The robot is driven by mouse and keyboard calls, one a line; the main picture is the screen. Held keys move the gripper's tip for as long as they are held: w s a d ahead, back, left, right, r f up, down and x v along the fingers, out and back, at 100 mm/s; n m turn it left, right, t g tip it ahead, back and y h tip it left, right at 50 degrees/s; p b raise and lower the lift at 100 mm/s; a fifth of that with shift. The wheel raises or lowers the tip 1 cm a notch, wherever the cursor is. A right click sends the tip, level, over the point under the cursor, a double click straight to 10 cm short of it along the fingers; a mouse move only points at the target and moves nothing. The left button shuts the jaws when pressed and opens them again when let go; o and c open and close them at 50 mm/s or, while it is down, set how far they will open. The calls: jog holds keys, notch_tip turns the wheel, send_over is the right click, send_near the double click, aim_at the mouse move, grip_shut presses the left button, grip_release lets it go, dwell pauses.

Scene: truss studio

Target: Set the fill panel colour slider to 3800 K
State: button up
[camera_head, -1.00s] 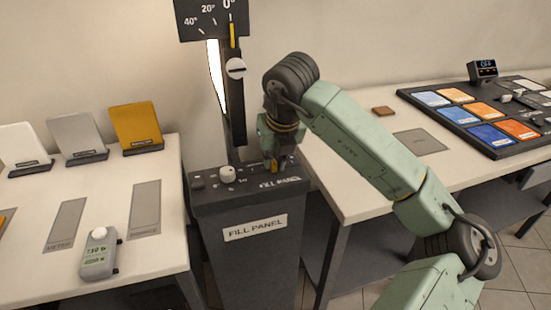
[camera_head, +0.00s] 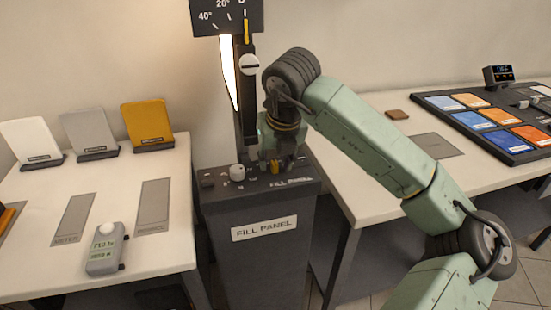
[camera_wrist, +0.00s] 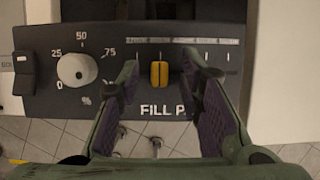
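The fill panel console (camera_head: 262,215) is a dark pedestal labelled FILL PANEL. Its yellow colour slider cap (camera_wrist: 160,75) shows in the wrist view, left of the middle of a row of tick marks whose labels are too small to read. The cap also shows in the head view (camera_head: 274,167). My gripper (camera_wrist: 160,65) is over the console, with one finger on each side of the cap. The fingers are apart, with a gap on both sides. My gripper also shows in the head view (camera_head: 283,160). The lit panel (camera_head: 230,75) stands behind.
A white round dial (camera_wrist: 76,70) and a rocker switch (camera_wrist: 23,73) lie left of the slider. A handheld meter (camera_head: 104,248) lies on the left table; its reading is unclear. The right table carries a board of colour swatches (camera_head: 485,122). Dark grey panel surface surrounds the slider.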

jog(key=shift+r, duration=0.1)
jog(key=v, duration=1.1)
jog(key=shift+s+r, duration=0.25)
jog(key=shift+r, duration=0.1)
